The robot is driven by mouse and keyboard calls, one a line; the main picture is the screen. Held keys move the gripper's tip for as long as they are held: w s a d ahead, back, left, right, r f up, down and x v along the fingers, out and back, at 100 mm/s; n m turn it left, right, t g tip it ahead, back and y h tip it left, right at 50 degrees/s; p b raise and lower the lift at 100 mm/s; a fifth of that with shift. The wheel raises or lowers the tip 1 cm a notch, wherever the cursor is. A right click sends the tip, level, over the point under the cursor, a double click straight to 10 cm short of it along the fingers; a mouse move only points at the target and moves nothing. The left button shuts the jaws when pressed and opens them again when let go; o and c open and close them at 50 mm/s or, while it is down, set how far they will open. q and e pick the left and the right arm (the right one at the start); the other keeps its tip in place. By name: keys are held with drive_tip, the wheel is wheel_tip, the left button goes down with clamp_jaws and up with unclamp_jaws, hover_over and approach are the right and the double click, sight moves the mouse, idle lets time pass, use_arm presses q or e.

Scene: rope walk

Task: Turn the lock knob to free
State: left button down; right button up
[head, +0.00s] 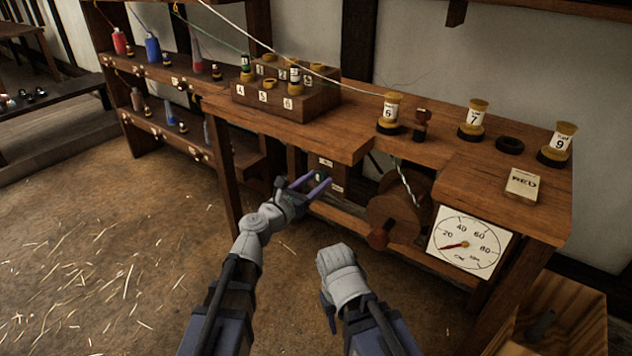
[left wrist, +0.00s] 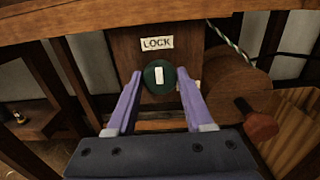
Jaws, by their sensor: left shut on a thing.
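The lock knob (left wrist: 153,79) is a round dark green disc with a white bar on it. The bar is close to upright, tilted slightly, with its top toward the LOCK label (left wrist: 157,43). The knob sits on a wooden panel (left wrist: 126,50) under the bench. My left gripper (head: 318,183) has its purple fingers on both sides of the knob, shut on it. A second pale label is mostly hidden behind the right finger in the left wrist view. My right gripper (head: 328,300) hangs low before the bench; its fingers are mostly hidden.
A wooden drum (head: 392,212) with a red-brown handle (head: 378,238) and a dial (head: 466,243) are right of the panel. The straw-strewn floor at left is open.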

use_arm(q)
drive_tip(key=m, duration=0.5)
drive_tip(key=shift+m, duration=0.4)
drive_tip(key=m, duration=1)
drive_tip(key=shift+m, duration=0.4)
drive_tip(key=m, duration=0.5)
drive_tip(key=shift+m, duration=0.3)
drive_tip(key=shift+c, duration=1.6)
unclamp_jaws()
drive_tip(key=shift+s, duration=0.1)
